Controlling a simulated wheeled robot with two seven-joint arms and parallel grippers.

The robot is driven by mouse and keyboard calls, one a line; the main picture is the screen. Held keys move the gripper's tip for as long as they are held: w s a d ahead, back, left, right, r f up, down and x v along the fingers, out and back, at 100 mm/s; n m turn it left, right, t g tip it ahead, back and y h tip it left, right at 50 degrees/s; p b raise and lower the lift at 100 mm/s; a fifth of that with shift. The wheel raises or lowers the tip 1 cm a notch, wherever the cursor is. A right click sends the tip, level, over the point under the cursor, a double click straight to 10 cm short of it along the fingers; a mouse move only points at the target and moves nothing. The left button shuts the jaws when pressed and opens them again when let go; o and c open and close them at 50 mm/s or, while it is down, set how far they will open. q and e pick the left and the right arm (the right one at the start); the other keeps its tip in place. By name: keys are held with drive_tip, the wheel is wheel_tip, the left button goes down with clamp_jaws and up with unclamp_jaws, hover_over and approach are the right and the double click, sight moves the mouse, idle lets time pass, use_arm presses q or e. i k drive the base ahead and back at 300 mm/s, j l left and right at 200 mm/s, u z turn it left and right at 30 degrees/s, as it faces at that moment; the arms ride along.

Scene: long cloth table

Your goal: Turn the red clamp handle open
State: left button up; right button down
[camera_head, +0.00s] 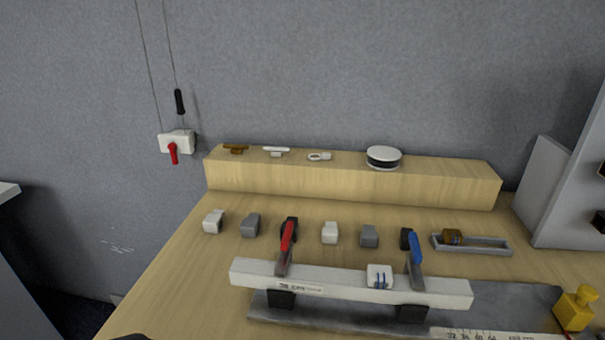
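The red clamp handle (287,236) stands up and leans slightly right on the left clamp, whose grey arm reaches down to the white bar (340,283). A dark block behind the handle is partly hidden by it. A second clamp with a blue handle (416,247) stands farther right on the same bar, its handle also raised and leaning left. Neither of my grippers can be made out; only a small dark shape shows at the bottom edge, lower left.
A wooden step (340,183) behind holds small fittings and a round white-topped disc (384,157). Several small blocks line the table. A grey tray (484,248) and yellow block (575,310) are at right. A wall box (186,138) has a red lever (173,153).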

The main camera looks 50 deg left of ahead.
sight(286, 245)
drive_tip(key=u, duration=1.65)
